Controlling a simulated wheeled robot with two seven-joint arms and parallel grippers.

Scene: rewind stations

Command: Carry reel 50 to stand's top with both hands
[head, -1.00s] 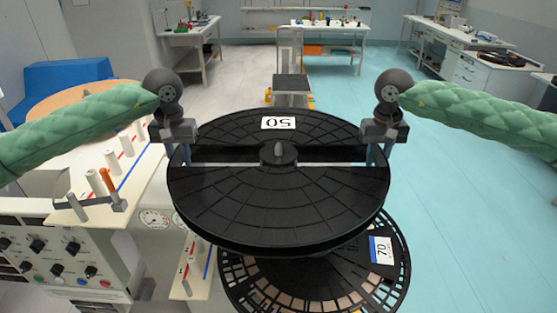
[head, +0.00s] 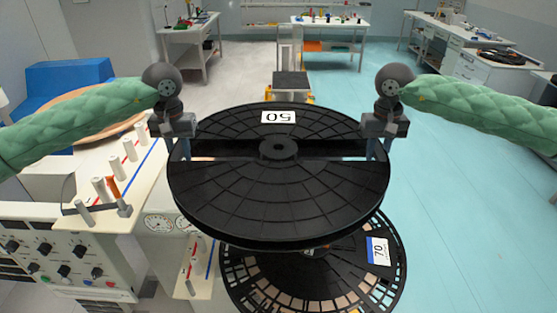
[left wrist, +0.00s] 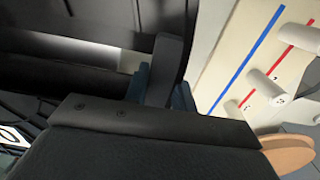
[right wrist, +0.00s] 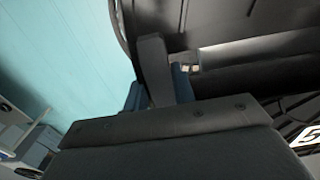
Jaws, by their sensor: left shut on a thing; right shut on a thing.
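Reel 50 (head: 280,195) is a large black reel with a white "50" label, held roughly level between my two grippers. My left gripper (head: 181,150) is shut on its left rim and my right gripper (head: 376,150) on its right rim. In the left wrist view the jaws (left wrist: 160,82) close on a dark edge of the reel. In the right wrist view the jaws (right wrist: 158,85) do the same. Below it is another reel (head: 378,250) labelled "70". The stand's top is not clearly identifiable; the held reel hides what is under its middle.
A cream panel (head: 130,190) with white pegs and a control cabinet (head: 50,255) with knobs stand close on the left. A small black-topped step (head: 291,85) is beyond the reel. Blue-green floor (head: 470,200) is clear on the right.

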